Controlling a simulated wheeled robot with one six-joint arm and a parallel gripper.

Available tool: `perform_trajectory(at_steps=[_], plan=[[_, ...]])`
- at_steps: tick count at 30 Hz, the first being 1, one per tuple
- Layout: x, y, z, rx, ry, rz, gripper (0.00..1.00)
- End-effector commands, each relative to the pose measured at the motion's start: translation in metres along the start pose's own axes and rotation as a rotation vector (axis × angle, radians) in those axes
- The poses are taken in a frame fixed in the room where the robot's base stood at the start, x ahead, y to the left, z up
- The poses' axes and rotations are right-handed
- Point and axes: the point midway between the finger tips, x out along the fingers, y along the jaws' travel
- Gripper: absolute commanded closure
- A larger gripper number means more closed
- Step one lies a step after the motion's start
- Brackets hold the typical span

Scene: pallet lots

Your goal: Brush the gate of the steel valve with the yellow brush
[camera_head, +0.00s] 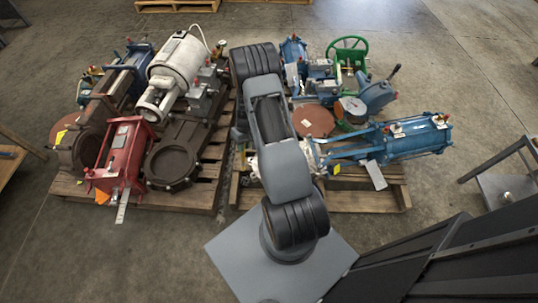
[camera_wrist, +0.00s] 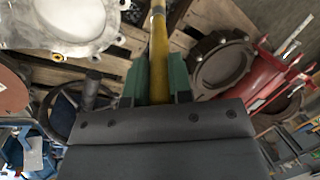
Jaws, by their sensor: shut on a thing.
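My gripper (camera_wrist: 160,76) is in the wrist view, its two green fingers shut on the yellow brush (camera_wrist: 159,42). The brush handle runs up between the fingers to the top edge of the picture; its bristles cannot be made out. A pale steel valve body (camera_wrist: 72,22) with bolt holes lies at the upper left of the wrist view, left of the brush and apart from it. A dark round valve flange (camera_wrist: 222,63) lies to the right of the brush. Which valve part is the gate I cannot tell. In the head view my arm hides the gripper and brush.
A left pallet (camera_head: 190,200) holds dark valves (camera_head: 178,160), a white actuator (camera_head: 175,62) and a red actuator (camera_head: 122,155). A right pallet (camera_head: 370,200) holds blue actuators (camera_head: 415,138) and a green handwheel (camera_head: 346,42). Concrete floor (camera_head: 110,255) is clear in front of the left pallet.

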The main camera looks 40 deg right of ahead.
Motion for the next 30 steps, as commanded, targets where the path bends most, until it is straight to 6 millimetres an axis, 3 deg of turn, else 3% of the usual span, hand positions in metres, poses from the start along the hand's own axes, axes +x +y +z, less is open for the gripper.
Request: perform_trajectory(at_steps=[1,6,12,18,30], plan=[[0.025,0.024,-0.004,0.007,0.012,-0.001,1.0],[0.042,0.074,-0.006,0.008,0.032,-0.007,1.0],[0.053,0.116,-0.002,0.009,0.048,-0.014,1.0],[0.056,0.137,0.003,0.009,0.058,-0.016,1.0],[0.068,0.147,0.004,0.009,0.059,-0.019,1.0]])
